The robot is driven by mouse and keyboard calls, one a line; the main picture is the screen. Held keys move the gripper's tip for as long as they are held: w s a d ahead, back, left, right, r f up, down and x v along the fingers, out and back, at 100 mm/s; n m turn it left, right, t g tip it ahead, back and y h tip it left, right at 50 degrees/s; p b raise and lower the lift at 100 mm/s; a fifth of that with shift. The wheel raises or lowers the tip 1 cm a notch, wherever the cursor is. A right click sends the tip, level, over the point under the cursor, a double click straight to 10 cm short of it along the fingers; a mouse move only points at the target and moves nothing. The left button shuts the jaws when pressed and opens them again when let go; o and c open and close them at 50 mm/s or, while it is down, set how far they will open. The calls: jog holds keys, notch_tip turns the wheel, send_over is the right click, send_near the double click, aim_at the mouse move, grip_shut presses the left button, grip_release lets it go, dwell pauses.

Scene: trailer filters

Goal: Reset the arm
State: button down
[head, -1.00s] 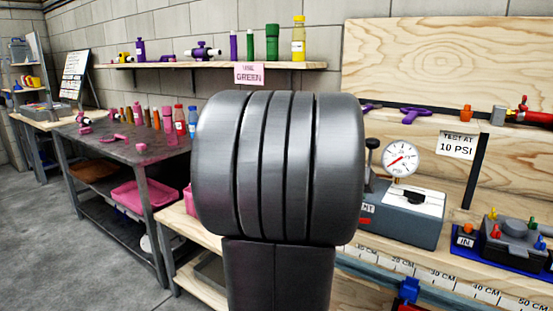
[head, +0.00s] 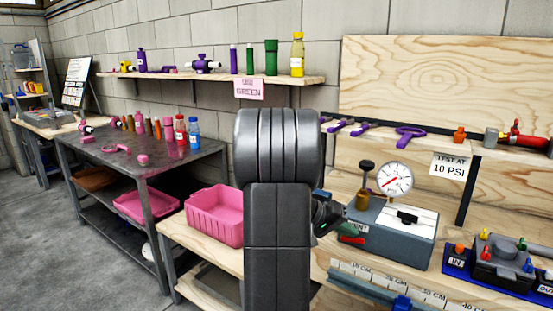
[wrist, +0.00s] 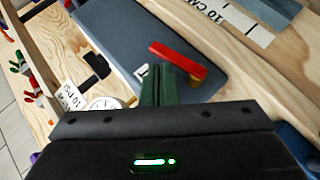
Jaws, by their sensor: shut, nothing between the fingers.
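My gripper (wrist: 158,80) shows in the wrist view with its dark green fingers together and nothing between them. In the head view my gripper (head: 338,226) is partly hidden behind my own dark grey arm, which stands upright in the middle of the picture. The fingers are close to a red lever (wrist: 178,62) on the grey test box (wrist: 137,45). I cannot tell whether they touch it. The grey test box also shows in the head view (head: 402,250), to the right of my arm.
A pressure gauge (head: 394,180) stands behind the test box. A blue tray (head: 495,276) with a dark fitting block is at right. A pink bin (head: 214,215) sits left of my arm. A dark table (head: 150,160) with several bottles is farther left. Grey floor is open at left.

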jog(key=w+a+r+n+t+h+p, duration=0.1)
jog(key=w+a+n+h+p, duration=0.2)
jog(key=w+a+h+p, duration=0.1)
jog(key=shift+a+n+h+p, duration=0.4)
jog(key=shift+a+p, duration=0.2)
jog(key=shift+a, duration=0.8)
jog(key=shift+r, duration=0.1)
